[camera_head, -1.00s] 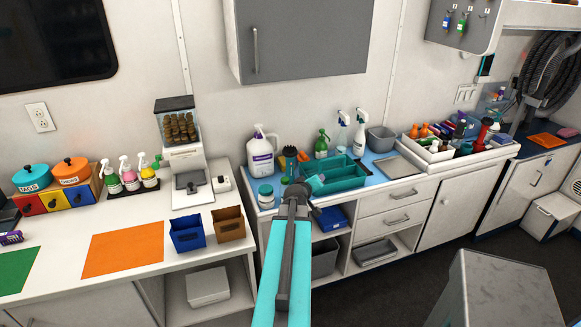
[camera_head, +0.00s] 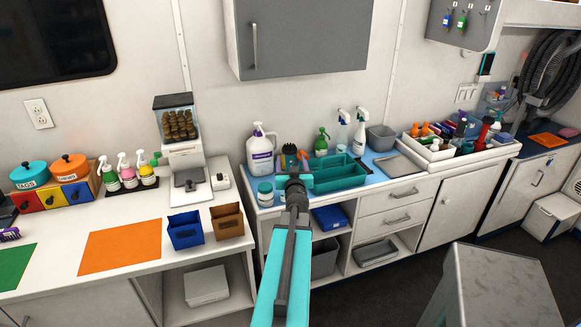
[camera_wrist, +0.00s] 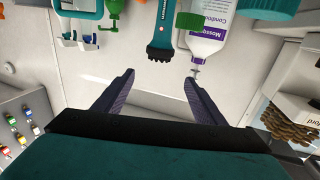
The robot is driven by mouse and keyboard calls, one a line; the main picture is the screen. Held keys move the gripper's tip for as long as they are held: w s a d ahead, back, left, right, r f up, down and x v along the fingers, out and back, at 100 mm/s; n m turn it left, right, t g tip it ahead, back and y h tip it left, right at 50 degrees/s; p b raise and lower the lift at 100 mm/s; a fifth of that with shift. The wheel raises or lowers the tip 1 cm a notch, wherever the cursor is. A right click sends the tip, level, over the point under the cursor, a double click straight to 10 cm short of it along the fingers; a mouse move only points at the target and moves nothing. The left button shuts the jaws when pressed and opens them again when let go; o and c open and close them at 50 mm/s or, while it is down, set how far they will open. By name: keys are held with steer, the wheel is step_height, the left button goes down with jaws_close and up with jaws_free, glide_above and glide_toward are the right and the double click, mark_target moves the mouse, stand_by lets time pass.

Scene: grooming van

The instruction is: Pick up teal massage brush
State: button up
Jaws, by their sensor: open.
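A teal-handled tool with a black toothed head, which looks like the massage brush (camera_wrist: 163,28), hangs into the top of the wrist view, upside down there. In the head view its dark head (camera_head: 289,149) shows just behind my gripper, with its lower part hidden. My gripper (camera_wrist: 159,78) is open and empty. Its two dark fingers point toward the brush, whose head lies beyond the fingertips and roughly in line with the gap. In the head view my gripper's teal body (camera_head: 295,181) is above the counter, left of the teal tray, and its fingers are not clear.
A white and purple bottle (camera_head: 261,151) and a teal-lidded jar (camera_head: 265,193) stand close on the left. The teal compartment tray (camera_head: 341,174) and a green spray bottle (camera_head: 321,143) are on the right. A grey wall cabinet (camera_head: 300,40) hangs above.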

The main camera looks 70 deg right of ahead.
mark_target(289, 145)
steer(key=shift+d, duration=0.2)
steer(key=shift+p+x, duration=0.6)
steer(key=shift+x, duration=3.55)
steer(key=shift+f+p+x, duration=0.15)
steer(key=shift+p+x, duration=0.25)
steer(key=shift+x, duration=0.9)
steer(key=shift+f+p+x, duration=0.15)
steer(key=shift+p+x, duration=0.25)
steer(key=shift+x, duration=0.9)
steer(key=shift+s, duration=0.1)
jaws_close()
